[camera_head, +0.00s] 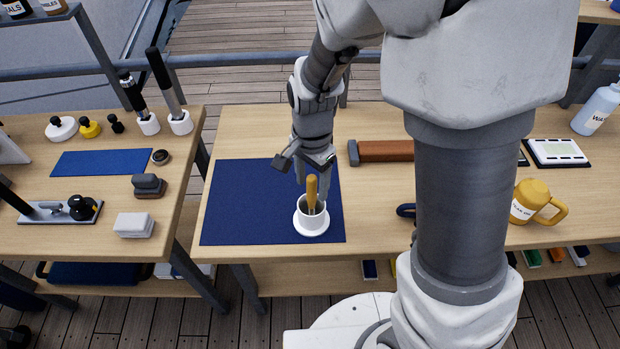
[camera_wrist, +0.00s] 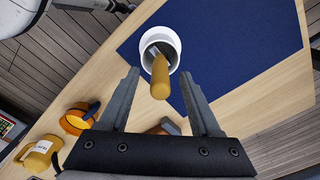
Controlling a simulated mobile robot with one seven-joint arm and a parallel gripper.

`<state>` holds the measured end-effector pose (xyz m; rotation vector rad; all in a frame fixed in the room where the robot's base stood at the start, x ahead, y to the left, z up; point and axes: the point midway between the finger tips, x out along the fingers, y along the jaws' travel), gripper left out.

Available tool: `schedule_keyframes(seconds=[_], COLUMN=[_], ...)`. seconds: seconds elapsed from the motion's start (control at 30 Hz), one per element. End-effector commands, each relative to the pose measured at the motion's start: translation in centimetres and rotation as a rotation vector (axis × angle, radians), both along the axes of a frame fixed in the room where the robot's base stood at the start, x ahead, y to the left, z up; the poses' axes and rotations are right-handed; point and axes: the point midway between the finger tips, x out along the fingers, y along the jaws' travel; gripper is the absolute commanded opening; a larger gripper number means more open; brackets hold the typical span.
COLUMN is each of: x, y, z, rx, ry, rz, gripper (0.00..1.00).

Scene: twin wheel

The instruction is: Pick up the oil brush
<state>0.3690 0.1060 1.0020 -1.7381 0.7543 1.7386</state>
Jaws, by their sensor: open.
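The oil brush (camera_head: 312,193) stands in a white cup with its tan handle up. The white cup (camera_head: 311,224) rests on the dark blue mat (camera_head: 232,210) near the table's front edge. In the wrist view the brush handle (camera_wrist: 160,78) points toward the camera from inside the cup (camera_wrist: 172,42), and the brush's lower end is partly hidden in the cup. My gripper (camera_head: 313,180) is open and empty. In the wrist view its fingers (camera_wrist: 160,85) lie on either side of the handle's near end, with gaps on both sides.
A brown-handled tool (camera_head: 385,151) lies right of the mat. A yellow mug (camera_head: 537,201) stands farther right, beside my arm. A spray bottle (camera_head: 597,108) is at the far right. The left table (camera_head: 90,185) holds stamps and a blue pad (camera_head: 110,162). The mat's left part is clear.

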Motion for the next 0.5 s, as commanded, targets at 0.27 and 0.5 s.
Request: schedule_keyframes(seconds=[0.27,0.5], x=[0.1,0.1], y=[0.0,0.0], z=[-2.4,-2.4], rx=[0.001,0.001], ry=[-0.001,-0.001], rz=[0.001,0.001], gripper=[0.64,0.54])
